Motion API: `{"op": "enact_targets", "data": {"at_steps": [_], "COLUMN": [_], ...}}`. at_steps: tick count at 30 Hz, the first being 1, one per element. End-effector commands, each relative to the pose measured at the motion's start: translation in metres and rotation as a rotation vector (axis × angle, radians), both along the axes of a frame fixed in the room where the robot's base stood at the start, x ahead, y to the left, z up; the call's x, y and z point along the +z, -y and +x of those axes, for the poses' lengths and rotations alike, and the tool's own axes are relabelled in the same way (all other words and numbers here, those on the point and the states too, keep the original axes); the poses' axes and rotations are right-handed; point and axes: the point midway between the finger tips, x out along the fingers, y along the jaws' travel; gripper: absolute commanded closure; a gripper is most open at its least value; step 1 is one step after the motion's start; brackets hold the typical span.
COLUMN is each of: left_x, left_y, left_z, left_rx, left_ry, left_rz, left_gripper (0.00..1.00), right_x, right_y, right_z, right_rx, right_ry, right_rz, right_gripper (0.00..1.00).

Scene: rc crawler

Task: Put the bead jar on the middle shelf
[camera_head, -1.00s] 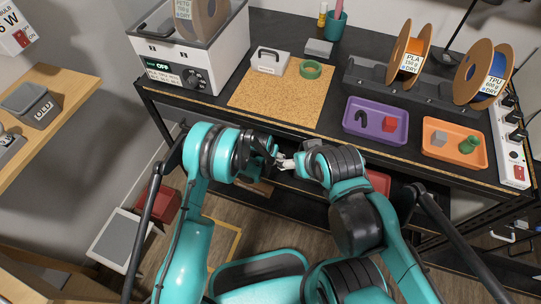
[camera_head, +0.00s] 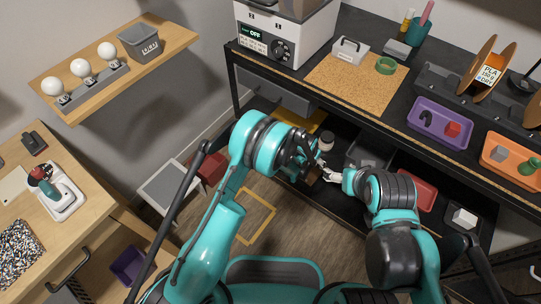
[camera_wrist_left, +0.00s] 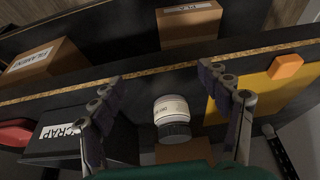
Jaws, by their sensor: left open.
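A white jar (camera_head: 327,141) with a dark lid, seemingly the bead jar, is on the shelf under the black bench. It also shows in the left wrist view (camera_wrist_left: 171,110), where its small label cannot be read. My left gripper (camera_head: 311,166) is beside the jar in the head view. In the left wrist view its fingers (camera_wrist_left: 160,78) are spread wide, with the jar appearing between them and no clear contact. My right gripper (camera_head: 331,174) is close to the left one; its fingers are too small to judge.
The scrap bin (camera_wrist_left: 55,140) and a yellow board (camera_wrist_left: 250,98) with an orange block (camera_wrist_left: 286,66) flank the jar. Cardboard boxes (camera_wrist_left: 190,22) stand beyond the cork-coloured edge. A red tray (camera_head: 415,188) lies farther right. The bench top (camera_head: 400,118) overhangs the shelf.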

Motion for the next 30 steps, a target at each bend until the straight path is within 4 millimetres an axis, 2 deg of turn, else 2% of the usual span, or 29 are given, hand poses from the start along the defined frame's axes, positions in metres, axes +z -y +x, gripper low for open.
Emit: {"op": "enact_targets", "data": {"at_steps": [4, 7, 11, 12, 16, 20, 24, 30], "left_x": [0.004, 0.027, 0.087, 0.109, 0.178, 0.235, 0.284, 0.326], "left_y": [-0.002, -0.012, -0.042, -0.055, -0.1, -0.144, -0.19, -0.248], "left_z": [0.001, 0.005, 0.01, 0.01, -0.001, -0.024, -0.061, -0.127], "left_rx": [0.004, 0.022, 0.077, 0.098, 0.168, 0.237, 0.312, 0.416], "left_ry": [0.001, 0.008, 0.025, 0.032, 0.056, 0.081, 0.11, 0.15], "left_rz": [0.0, -0.003, -0.012, -0.015, -0.027, -0.036, -0.045, -0.055], "left_gripper": [0.24, 0.24, 0.24, 0.24, 0.24, 0.24, 0.24, 0.24], "right_x": [0.0, 0.0, 0.0, 0.0, 0.0, 0.0, 0.0, 0.0], "right_y": [0.0, 0.0, 0.0, 0.0, 0.0, 0.0, 0.0, 0.0], "right_z": [0.0, 0.0, 0.0, 0.0, 0.0, 0.0, 0.0, 0.0], "right_rx": [0.0, 0.0, 0.0, 0.0, 0.0, 0.0, 0.0, 0.0], "right_ry": [0.0, 0.0, 0.0, 0.0, 0.0, 0.0, 0.0, 0.0], "right_rz": [0.0, 0.0, 0.0, 0.0, 0.0, 0.0, 0.0, 0.0], "right_gripper": [0.21, 0.21, 0.21, 0.21, 0.21, 0.21, 0.21, 0.21]}}
